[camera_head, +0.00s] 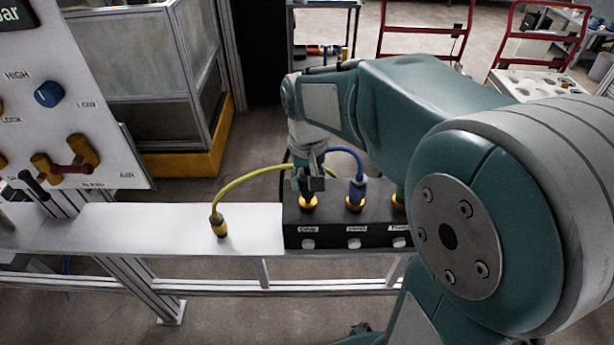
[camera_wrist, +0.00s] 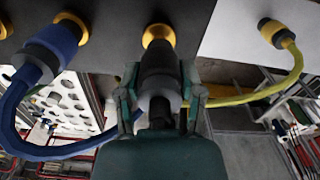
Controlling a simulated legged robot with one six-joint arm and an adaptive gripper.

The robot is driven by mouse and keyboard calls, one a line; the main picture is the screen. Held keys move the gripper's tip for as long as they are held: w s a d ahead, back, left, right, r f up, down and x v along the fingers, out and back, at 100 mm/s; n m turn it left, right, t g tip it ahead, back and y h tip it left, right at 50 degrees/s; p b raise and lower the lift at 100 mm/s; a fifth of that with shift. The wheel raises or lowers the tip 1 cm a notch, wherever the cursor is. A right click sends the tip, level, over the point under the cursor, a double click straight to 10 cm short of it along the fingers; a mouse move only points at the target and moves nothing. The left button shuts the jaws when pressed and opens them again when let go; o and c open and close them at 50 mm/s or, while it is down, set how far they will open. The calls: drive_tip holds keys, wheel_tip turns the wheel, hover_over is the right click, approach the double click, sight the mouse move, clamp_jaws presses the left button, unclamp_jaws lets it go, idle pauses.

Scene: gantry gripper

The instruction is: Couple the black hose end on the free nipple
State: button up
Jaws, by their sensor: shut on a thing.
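The black block (camera_head: 300,228) has a row of brass nipples on top. My gripper (camera_head: 310,183) is above its left nipple (camera_head: 308,203), shut on the black hose end. In the wrist view, the black hose end (camera_wrist: 160,72) is between the two fingers of my gripper (camera_wrist: 160,98). Its tip meets the brass nipple (camera_wrist: 158,36) and looks in line with it. I cannot tell how far it is pushed on. The blue hose end (camera_head: 356,192) is on the middle nipple and also shows in the wrist view (camera_wrist: 50,48).
A yellow hose (camera_head: 245,176) arches from a yellow end (camera_head: 219,226) on the white shelf (camera_head: 150,228) and passes behind my gripper. A valve panel (camera_head: 70,110) stands at left.

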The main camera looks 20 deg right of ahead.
sight(307, 174)
drive_tip(key=shift+f, duration=1)
drive_tip(key=o, duration=1.1)
drive_tip(key=shift+o, duration=0.2)
wheel_tip(307, 174, up, 12)
drive_tip(key=shift+f, duration=0.1)
drive_tip(key=s+f+t, duration=0.1)
drive_tip(key=s+t, duration=0.1)
drive_tip(key=s, duration=0.5)
drive_tip(key=s+f+n+t, duration=0.1)
drive_tip(key=s+f+t, duration=0.1)
drive_tip(key=s, duration=0.5)
drive_tip(key=shift+s+f+t, duration=0.15)
drive_tip(key=shift+f+t, duration=0.05)
drive_tip(key=shift+t, duration=0.6)
